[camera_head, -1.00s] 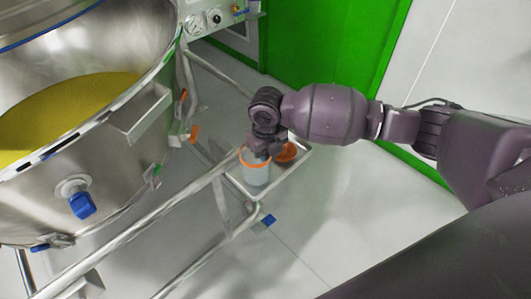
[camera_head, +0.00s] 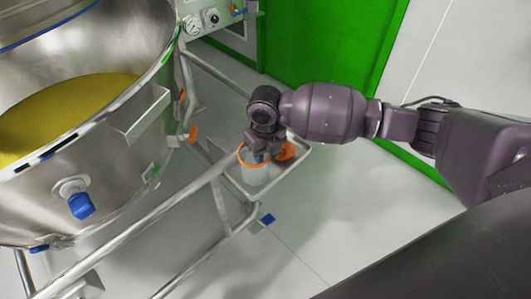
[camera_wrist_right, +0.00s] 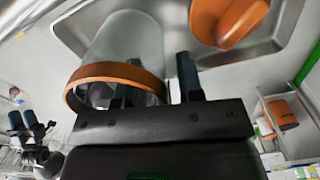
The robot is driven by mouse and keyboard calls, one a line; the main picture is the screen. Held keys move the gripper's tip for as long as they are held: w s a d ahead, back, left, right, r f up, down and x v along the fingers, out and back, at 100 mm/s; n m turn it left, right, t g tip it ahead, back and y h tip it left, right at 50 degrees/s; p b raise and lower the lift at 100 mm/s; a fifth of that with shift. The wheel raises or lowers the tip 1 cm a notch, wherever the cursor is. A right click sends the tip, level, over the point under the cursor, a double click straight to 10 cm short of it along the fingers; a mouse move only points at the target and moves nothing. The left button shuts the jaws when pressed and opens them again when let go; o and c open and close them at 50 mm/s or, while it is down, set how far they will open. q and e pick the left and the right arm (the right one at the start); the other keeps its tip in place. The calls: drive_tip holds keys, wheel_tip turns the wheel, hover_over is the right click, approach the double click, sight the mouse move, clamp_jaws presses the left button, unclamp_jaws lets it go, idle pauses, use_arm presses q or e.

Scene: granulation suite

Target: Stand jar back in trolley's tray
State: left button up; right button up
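The clear jar with an orange rim (camera_head: 256,177) stands upright, as far as I can tell, in the trolley's metal tray (camera_head: 292,176). The jar (camera_wrist_right: 128,42) and the tray (camera_wrist_right: 75,30) also show in the right wrist view. My right gripper (camera_head: 259,155) is over the jar's mouth. In the wrist view its fingers (camera_wrist_right: 154,88) are spread, one within the rim and one outside the wall, with gaps visible. My left gripper (camera_wrist_right: 22,120) appears small at the wrist view's left edge, its fingers apart and empty. It is outside the head view.
An orange round lid (camera_head: 286,151) lies in the tray beside the jar; it also shows in the wrist view (camera_wrist_right: 228,20). A large steel bowl (camera_head: 120,60) with yellow powder and tubular rails (camera_head: 150,218) stand at left. Open floor lies to the right.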

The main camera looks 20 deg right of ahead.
wheel_tip(320, 180, up, 12)
drive_tip(key=p, duration=0.2)
drive_tip(key=shift+f, duration=0.1)
idle(0.6)
